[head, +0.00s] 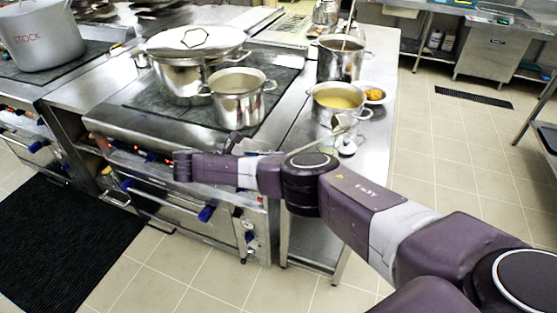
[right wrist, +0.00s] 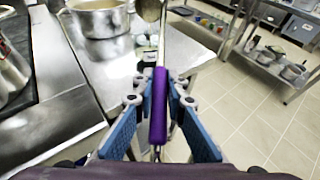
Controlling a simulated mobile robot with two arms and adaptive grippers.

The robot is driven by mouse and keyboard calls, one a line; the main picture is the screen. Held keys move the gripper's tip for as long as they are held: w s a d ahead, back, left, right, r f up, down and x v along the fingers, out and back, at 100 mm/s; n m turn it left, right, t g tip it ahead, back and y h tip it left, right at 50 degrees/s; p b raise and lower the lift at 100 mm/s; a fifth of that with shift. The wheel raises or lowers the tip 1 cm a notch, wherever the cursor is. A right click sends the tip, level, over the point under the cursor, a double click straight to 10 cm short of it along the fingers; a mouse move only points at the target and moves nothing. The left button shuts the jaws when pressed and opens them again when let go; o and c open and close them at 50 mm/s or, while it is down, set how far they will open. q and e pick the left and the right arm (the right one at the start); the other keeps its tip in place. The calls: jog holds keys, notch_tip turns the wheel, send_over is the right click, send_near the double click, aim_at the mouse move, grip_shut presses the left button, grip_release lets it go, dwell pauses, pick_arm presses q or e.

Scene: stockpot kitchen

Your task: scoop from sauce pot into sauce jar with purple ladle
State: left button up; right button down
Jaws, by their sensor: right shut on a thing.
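The purple ladle's handle (right wrist: 158,115) is between the blue pads of my right gripper (right wrist: 160,100), which is shut on it. Its shaft runs up to the ladle bowl (right wrist: 151,9), right of a steel pot (right wrist: 98,20) in the right wrist view. In the head view the ladle bowl (head: 340,123) is in front of a pot of yellow liquid (head: 341,98), outside its rim; I cannot tell its height or contents. A small pale jar (head: 346,146), perhaps the sauce jar, stands just below the bowl in the picture. My left gripper is out of view.
A pot with pale contents (head: 238,98) and a lidded stockpot (head: 194,62) stand on the stove. A pot of brown contents (head: 341,60) with a utensil in it and a bowl of yellow food (head: 374,94) stand on the steel counter (head: 380,62).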

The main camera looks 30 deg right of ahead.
jog(key=shift+a+f+h+b, duration=0.2)
jog(key=shift+f+h+b, duration=0.1)
jog(key=shift+f+b, duration=0.55)
notch_tip(320, 180, down, 6)
jog(key=h+b, duration=0.3)
jog(key=b, duration=0.6)
jog(key=shift+d+f+n+b, duration=0.2)
jog(key=shift+d+n+b, duration=0.05)
jog(key=shift+n+b, duration=0.15)
dwell(1.6)
